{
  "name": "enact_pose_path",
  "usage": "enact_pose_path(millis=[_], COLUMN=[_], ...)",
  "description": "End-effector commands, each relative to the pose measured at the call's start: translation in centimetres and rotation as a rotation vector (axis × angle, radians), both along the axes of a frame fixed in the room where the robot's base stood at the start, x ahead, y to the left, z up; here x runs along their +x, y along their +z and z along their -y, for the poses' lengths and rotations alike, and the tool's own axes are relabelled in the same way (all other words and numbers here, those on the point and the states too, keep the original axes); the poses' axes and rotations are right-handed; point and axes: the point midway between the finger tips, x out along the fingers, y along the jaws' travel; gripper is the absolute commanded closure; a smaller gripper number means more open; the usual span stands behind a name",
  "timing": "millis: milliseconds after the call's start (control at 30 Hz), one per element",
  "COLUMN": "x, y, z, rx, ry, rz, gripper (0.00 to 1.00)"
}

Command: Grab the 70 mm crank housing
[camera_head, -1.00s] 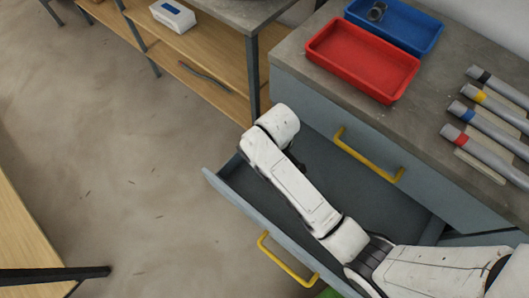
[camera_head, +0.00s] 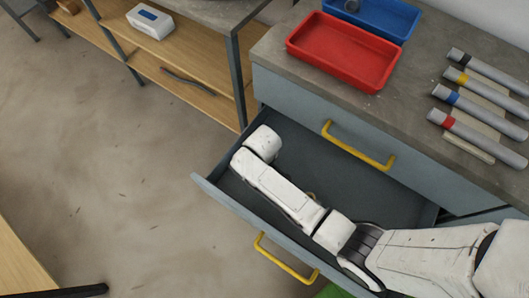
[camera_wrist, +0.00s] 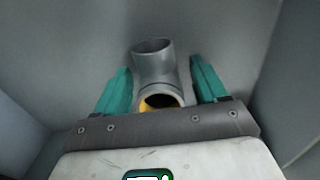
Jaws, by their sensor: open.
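A grey bent tube-like part (camera_wrist: 153,67), which looks like the crank housing, lies on the grey floor of the open drawer (camera_head: 375,205). It has one round mouth at the far end and a darker opening with a yellow edge near my palm. My gripper (camera_wrist: 160,72) is open, with one teal finger on each side of the part and a visible gap to each. The part's near end is partly hidden by the gripper body. In the head view my arm reaches down into the drawer and hides my gripper and most of the part.
The drawer walls surround my gripper; its front has a yellow handle (camera_head: 285,258). On the worktop above are a red tray (camera_head: 343,82), a blue tray (camera_head: 395,22) and several grey tubes with coloured bands (camera_head: 470,130). A wooden shelf (camera_head: 185,75) stands at the back left.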

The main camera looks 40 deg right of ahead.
Motion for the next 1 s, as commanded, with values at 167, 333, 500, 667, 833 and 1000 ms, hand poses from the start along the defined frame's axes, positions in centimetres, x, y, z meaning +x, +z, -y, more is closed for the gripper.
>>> enact_pose_path(millis=[167,333,500,667,833,1000], x=[0.02,0.01,0.01,0.00,0.03,0.03], y=[0.05,0.06,0.06,0.06,0.08,0.15], z=[0.00,0.01,0.01,0.01,0.01,0.01], rx=[0.000,0.000,0.000,0.000,0.000,0.000], ry=[0.000,0.000,0.000,0.000,0.000,0.000], rz=[0.001,0.000,0.000,0.000,0.001,0.001], gripper=[0.33,0.49,0.66,0.81,0.93,0.93])
